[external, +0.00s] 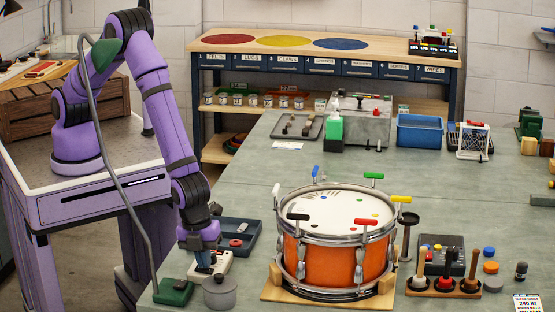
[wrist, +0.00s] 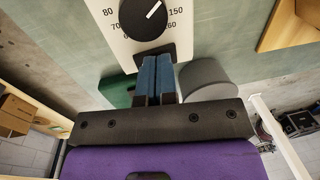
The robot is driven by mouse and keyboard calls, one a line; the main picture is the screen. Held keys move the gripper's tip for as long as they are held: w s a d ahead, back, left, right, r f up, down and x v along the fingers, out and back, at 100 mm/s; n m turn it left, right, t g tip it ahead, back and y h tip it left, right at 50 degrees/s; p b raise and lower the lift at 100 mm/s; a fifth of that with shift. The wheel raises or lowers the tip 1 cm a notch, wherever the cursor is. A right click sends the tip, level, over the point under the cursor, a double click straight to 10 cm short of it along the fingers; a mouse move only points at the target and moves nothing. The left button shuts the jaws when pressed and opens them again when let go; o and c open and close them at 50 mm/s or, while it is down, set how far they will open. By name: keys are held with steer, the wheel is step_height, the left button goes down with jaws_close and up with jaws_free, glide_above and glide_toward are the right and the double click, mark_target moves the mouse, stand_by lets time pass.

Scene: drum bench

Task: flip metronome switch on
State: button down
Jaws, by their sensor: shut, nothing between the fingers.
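The metronome (external: 222,264) is a cream box at the front left of the bench, beside the drum. In the wrist view its face (wrist: 180,40) shows a black dial (wrist: 145,18) with numbers around it. My gripper (external: 205,270) points down at the metronome in the external view. In the wrist view its blue fingers (wrist: 154,60) are together and empty, with their tips at a dark patch on the near edge of the face, below the dial.
A grey round pot (external: 219,293) and the green base (external: 173,292) of a bent lamp stand close by the metronome. A dark blue tray (external: 240,236) lies behind it. The orange drum (external: 330,258) on its wooden stand is to the right.

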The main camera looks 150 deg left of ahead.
mark_target(211, 270)
stand_by(0.3)
step_height(211, 270, up, 14)
steer(key=w+a, duration=0.1)
stand_by(0.4)
steer(key=shift+a, duration=0.1)
